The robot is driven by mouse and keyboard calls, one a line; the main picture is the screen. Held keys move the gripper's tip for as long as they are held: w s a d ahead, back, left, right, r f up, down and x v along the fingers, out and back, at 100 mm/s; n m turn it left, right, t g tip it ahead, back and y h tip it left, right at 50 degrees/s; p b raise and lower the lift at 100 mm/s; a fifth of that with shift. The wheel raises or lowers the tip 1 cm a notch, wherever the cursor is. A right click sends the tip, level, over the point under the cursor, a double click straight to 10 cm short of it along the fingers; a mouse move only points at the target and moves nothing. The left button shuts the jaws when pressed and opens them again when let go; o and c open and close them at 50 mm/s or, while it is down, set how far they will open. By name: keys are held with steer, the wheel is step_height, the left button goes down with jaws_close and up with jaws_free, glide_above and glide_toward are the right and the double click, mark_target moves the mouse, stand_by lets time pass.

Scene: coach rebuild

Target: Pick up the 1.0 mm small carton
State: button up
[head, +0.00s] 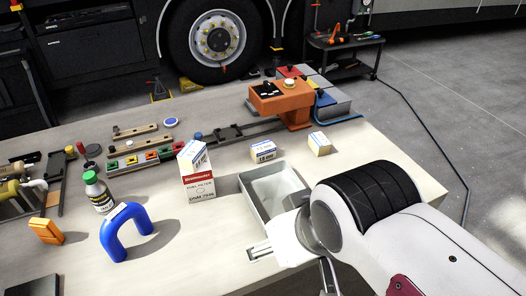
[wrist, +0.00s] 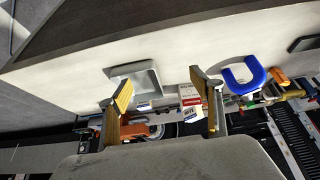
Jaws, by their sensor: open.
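Two small white cartons stand on the bench behind the grey tray in the head view. The left one (head: 264,153) has a blue band and print that seems to read 1.0 mm. The right one (head: 320,143) shows a tan side, and its print is too small to read. My gripper (head: 294,266) is open and empty, above the bench on the near side of the tray, apart from both cartons. In the wrist view its two fingers (wrist: 161,88) are spread wide. A small blue-and-white carton (wrist: 144,106) shows between them, farther off and partly hidden.
The open grey tray (head: 250,202) lies between my gripper and the cartons. A tall red-and-white filter carton (head: 197,172), a blue U-shaped hose (head: 128,232) and a bottle (head: 98,192) stand left. An orange device (head: 283,98) stands behind. Free bench lies right of the tray.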

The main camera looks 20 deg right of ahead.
steer(key=shift+o, duration=0.4)
steer(key=w+d+f+t+h, duration=0.15)
steer(key=w+d, duration=0.35)
steer(key=w, duration=0.5)
steer(key=w+d+t+h, duration=0.15)
steer(key=w+d, duration=0.35)
steer(key=w, duration=0.5)
steer(key=t+y, duration=0.1)
steer(key=t, duration=0.1)
glide_toward(262, 146)
steer(key=shift+w+d+f+n+t+y, duration=0.2)
steer(key=shift+d+f+n+t+y, duration=0.1)
steer(key=shift+d+f+t+y, duration=0.55)
steer(key=shift+w+f+t+y, duration=0.5)
steer(key=shift+f+t+y, duration=0.05)
steer(key=shift+f+y, duration=0.15)
steer(key=shift+w+f, duration=0.1)
steer(key=shift+w, duration=0.05)
steer(key=shift+x, duration=1.15)
